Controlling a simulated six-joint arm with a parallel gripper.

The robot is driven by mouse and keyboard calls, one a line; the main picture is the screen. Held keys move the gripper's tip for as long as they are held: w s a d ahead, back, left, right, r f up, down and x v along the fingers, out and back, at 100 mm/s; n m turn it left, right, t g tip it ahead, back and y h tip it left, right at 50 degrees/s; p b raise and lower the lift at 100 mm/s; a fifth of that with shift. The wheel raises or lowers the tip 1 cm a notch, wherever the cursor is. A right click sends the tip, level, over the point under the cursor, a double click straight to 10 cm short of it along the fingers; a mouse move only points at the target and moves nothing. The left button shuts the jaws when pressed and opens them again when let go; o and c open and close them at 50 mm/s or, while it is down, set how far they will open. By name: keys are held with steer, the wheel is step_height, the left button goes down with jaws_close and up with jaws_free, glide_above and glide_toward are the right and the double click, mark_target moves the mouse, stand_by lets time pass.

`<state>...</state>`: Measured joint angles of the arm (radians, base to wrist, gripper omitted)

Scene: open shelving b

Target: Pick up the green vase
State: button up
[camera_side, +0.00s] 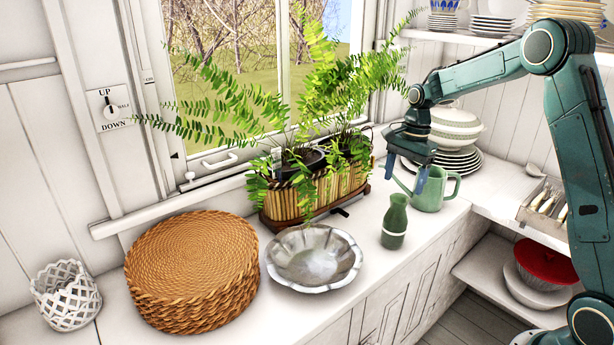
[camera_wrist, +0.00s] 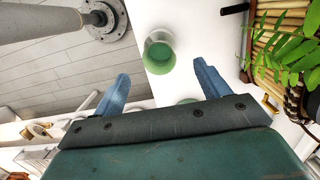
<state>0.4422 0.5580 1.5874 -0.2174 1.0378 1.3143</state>
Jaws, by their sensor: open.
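The green vase (camera_side: 395,222) stands upright on the white counter, in front of the planter's right end. In the wrist view it appears from above as a green round shape (camera_wrist: 160,55), beyond and between the fingertips. My gripper (camera_side: 407,172) points down with its blue fingers apart and nothing between them. The gripper's fingers also show in the wrist view (camera_wrist: 162,80). A second green shape there, likely the mug (camera_wrist: 188,101), is mostly hidden by the gripper body.
A fern planter (camera_side: 290,203) stands behind the vase. A silver bowl (camera_side: 313,258) and woven mats (camera_side: 190,265) are left. Stacked plates (camera_side: 458,160) stand behind the mug, and a cutlery tray (camera_side: 540,222) is right. The counter's front edge is close to the vase.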

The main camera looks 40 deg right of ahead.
mark_target(397, 208)
steer(key=shift+a+f, duration=0.15)
steer(key=shift+f, duration=1.05)
steer(key=shift+a+f, duration=0.15)
steer(key=shift+f, duration=1)
steer(key=shift+a+f, duration=0.2)
steer(key=shift+f, duration=2.35)
steer(key=shift+c, duration=0.2)
jaws_close()
steer(key=shift+r, duration=0.35)
step_height(397, 208, up, 19)
steer(key=shift+r, duration=0.2)
